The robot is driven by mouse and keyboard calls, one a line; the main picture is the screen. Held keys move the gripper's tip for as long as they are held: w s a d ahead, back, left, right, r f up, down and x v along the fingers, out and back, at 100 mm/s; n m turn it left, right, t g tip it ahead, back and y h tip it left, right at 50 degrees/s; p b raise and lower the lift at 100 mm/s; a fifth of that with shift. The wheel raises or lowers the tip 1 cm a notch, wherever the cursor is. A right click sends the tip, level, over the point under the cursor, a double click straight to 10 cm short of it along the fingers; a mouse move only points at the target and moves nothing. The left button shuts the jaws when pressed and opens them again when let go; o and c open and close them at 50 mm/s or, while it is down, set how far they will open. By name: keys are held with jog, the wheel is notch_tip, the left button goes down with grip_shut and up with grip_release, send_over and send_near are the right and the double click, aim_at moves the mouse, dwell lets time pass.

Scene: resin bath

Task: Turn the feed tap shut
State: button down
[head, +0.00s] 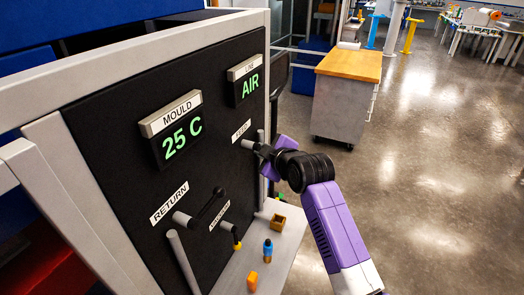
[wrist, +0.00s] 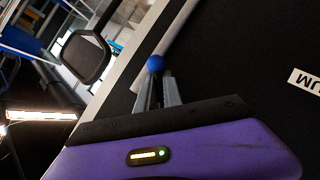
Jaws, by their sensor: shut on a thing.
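The feed tap (head: 248,145) sticks out of the black panel below its small white label (head: 241,131), at the panel's right side. My gripper (head: 267,151) is at this tap, and its body hides most of the handle in the head view. In the wrist view my gripper (wrist: 158,88) has its two grey fingers closed on a blue ball-shaped knob (wrist: 156,63), which shows at their tips. The angle of the tap's handle cannot be told.
A grey shelf (head: 235,278) below holds a small brown box (head: 278,222), a blue-and-orange item (head: 267,250) and an orange piece (head: 252,281). Grey upright bars flank the panel.

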jog(key=s+f+m+g, duration=0.1)
jog(key=g, duration=0.1)
jog(key=s+m+g+p, duration=0.1)
jog(key=g, duration=0.1)
jog(key=s+f+m+g+y+p, duration=0.1)
jog(key=s+m+g, duration=0.1)
jog(key=shift+a+f+g, duration=0.35)
jog(key=shift+g, duration=0.05)
jog(key=shift+f, duration=0.1)
dwell(0.5)
jog(key=c, duration=1.5)
grip_release()
jog(key=shift+b+v, duration=0.65)
jog(key=shift+v, duration=3.35)
jog(key=shift+a, duration=0.15)
